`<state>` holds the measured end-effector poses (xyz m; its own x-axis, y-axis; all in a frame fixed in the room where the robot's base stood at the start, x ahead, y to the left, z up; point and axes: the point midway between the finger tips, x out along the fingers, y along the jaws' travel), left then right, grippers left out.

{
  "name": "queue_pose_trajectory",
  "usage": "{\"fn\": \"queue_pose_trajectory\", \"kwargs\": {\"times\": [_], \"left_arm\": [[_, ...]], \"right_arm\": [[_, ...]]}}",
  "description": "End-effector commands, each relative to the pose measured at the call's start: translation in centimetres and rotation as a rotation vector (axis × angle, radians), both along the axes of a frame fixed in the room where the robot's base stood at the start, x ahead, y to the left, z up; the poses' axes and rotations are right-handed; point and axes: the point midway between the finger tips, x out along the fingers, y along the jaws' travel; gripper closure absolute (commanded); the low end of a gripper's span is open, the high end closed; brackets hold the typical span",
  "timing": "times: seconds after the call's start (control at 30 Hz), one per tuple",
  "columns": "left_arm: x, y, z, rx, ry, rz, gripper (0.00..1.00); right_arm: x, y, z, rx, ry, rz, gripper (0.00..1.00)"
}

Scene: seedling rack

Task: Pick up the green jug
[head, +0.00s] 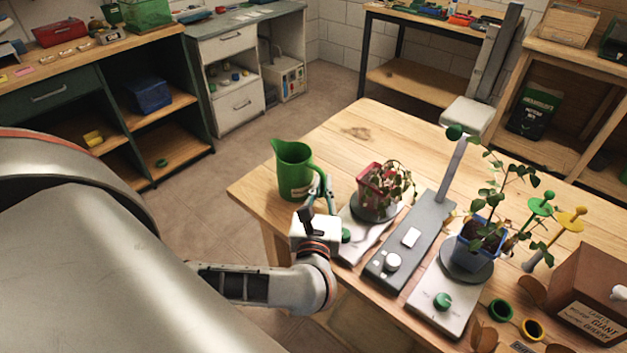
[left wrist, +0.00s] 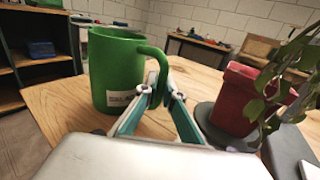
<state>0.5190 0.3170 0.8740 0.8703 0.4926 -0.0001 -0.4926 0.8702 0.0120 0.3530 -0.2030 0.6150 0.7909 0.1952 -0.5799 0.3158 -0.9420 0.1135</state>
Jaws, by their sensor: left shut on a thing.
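The green jug (head: 294,170) stands upright at the left corner of the wooden table, with a pale label low on its side. Its handle faces my left gripper (head: 322,190). In the left wrist view the jug (left wrist: 117,72) fills the upper left, and the left gripper's fingers (left wrist: 160,92) are closed around the lower part of the handle. The jug appears to rest on the table. My right gripper does not show in either view.
A red pot with a drooping plant (head: 376,190) stands on a scale close right of the jug. A grey post unit (head: 412,240), a blue pot (head: 478,250) and a cardboard box (head: 585,290) are farther right. The table top (head: 350,135) behind the jug is clear.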

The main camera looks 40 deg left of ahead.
Motion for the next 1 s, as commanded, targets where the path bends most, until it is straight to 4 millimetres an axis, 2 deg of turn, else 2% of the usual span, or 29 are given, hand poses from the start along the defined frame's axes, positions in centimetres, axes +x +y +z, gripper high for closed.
{"fn": "queue_pose_trajectory", "kwargs": {"times": [0.27, 0.47, 1.0], "left_arm": [[0.0, 0.0, 1.0, 0.0, -0.001, 0.0, 1.0], [0.0, 0.0, 2.6, -0.002, -0.003, 0.0, 1.0], [0.0, 0.0, 9.2, -0.001, -0.004, -0.001, 1.0]], "right_arm": [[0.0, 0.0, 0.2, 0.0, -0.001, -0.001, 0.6], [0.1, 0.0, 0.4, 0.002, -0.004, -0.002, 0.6], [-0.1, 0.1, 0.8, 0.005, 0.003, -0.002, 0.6]]}}
